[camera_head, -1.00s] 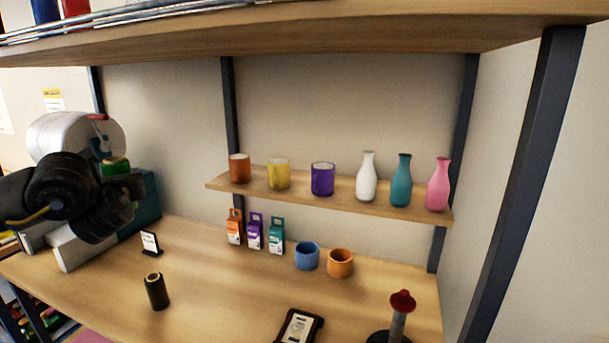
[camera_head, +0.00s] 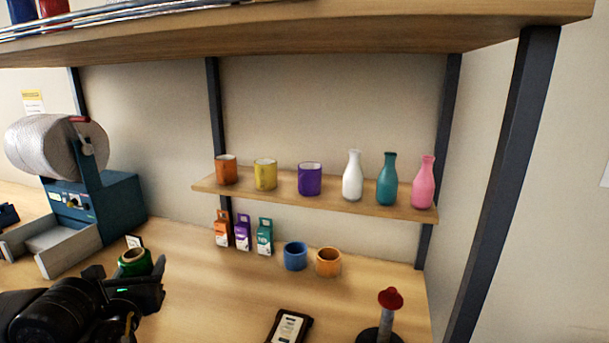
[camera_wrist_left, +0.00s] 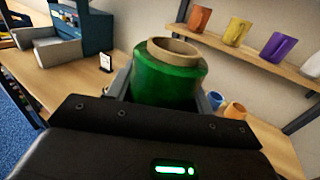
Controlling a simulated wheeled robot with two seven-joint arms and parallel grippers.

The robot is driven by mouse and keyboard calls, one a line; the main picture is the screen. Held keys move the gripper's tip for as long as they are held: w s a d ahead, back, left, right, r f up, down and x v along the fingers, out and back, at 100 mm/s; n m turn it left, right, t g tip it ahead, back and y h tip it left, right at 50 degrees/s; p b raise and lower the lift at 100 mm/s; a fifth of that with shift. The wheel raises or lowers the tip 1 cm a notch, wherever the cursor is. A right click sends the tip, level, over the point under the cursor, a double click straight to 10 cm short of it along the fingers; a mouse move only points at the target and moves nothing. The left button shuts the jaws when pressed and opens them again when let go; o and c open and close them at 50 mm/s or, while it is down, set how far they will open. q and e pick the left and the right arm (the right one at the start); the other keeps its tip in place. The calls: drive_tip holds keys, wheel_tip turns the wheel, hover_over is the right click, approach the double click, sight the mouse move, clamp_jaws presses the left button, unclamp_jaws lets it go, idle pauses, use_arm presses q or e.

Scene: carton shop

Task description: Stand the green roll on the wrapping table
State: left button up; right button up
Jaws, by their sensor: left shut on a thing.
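The green roll (camera_head: 134,263) stands upright between the fingers of my left gripper (camera_head: 150,280), which is shut on it. In the left wrist view the green roll (camera_wrist_left: 168,75) shows its cardboard core at the top, with the gripper fingers on both sides. It is over the left part of the wooden wrapping table (camera_head: 215,300); whether its base touches the table is hidden by the gripper. My right gripper is not in view.
A teal machine with a large white roll (camera_head: 55,147) stands at the left. Small boxes (camera_head: 242,232), a blue cup (camera_head: 295,256) and an orange cup (camera_head: 328,262) line the back. A shelf (camera_head: 300,195) holds mugs and bottles. A dark handheld device (camera_head: 289,328) and red-topped stand (camera_head: 388,315) are at the front right.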

use_arm(q)
drive_tip(key=d+f+m+h+b, duration=0.2)
drive_tip(key=d+h, duration=0.1)
drive_tip(key=d, duration=2.3)
drive_tip(key=shift+f+h, duration=0.15)
drive_tip(key=shift+h, duration=0.25)
